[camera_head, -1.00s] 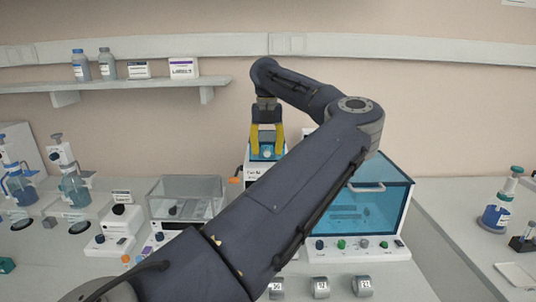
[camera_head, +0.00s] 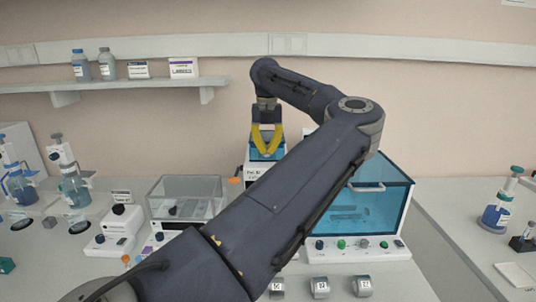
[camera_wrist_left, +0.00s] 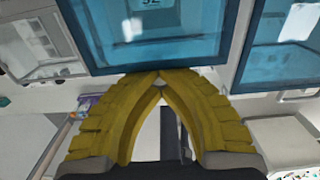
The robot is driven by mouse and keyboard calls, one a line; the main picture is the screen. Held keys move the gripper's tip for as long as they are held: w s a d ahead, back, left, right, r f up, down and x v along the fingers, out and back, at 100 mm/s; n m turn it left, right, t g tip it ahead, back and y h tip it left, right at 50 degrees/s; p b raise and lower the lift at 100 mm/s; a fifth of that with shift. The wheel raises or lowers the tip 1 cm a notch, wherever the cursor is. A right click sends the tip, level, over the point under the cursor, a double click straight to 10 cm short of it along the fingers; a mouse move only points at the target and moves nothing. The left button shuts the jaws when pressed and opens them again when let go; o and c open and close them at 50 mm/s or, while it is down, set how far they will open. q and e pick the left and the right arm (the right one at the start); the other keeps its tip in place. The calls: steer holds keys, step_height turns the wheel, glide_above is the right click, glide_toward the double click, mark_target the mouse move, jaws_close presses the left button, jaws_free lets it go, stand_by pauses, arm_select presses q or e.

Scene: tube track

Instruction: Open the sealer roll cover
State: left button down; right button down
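The sealer is a mostly hidden white machine (camera_head: 252,173) at the back middle of the bench, behind my left arm. Its blue see-through cover (camera_head: 262,147) lies just behind my left gripper (camera_head: 267,153). In the left wrist view the cover (camera_wrist_left: 180,40) fills the top middle, with a small numbered label showing through. My left gripper (camera_wrist_left: 158,77) has its yellow fingers brought together, tips meeting at the cover's near edge. Nothing shows between the tips; I cannot tell whether they touch the cover. My right gripper is not in view.
A larger box with a blue window (camera_head: 375,207) stands right of the sealer. A clear-lidded box (camera_head: 187,193) stands left. Several numbered rolls (camera_head: 319,287) lie at the front. My left arm crosses the middle of the bench.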

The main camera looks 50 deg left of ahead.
arm_select(q)
steer(key=shift+w+a+r, duration=0.2)
steer(key=shift+r, duration=0.55)
steer(key=shift+w+a+r, duration=0.15)
steer(key=shift+a+r, duration=0.05)
steer(key=shift+r, duration=0.55)
steer(key=shift+w+a+r, duration=0.3)
steer(key=shift+r, duration=0.4)
steer(key=shift+w+a+r, duration=0.25)
steer(key=shift+a+r, duration=0.05)
steer(key=shift+r, duration=0.45)
steer(key=shift+w+a+r, duration=0.7)
steer(key=shift+a+r, duration=0.15)
steer(key=shift+r, duration=0.2)
steer(key=c, duration=2.1)
jaws_free()
steer(key=o, duration=0.9)
steer(key=shift+c, duration=0.2)
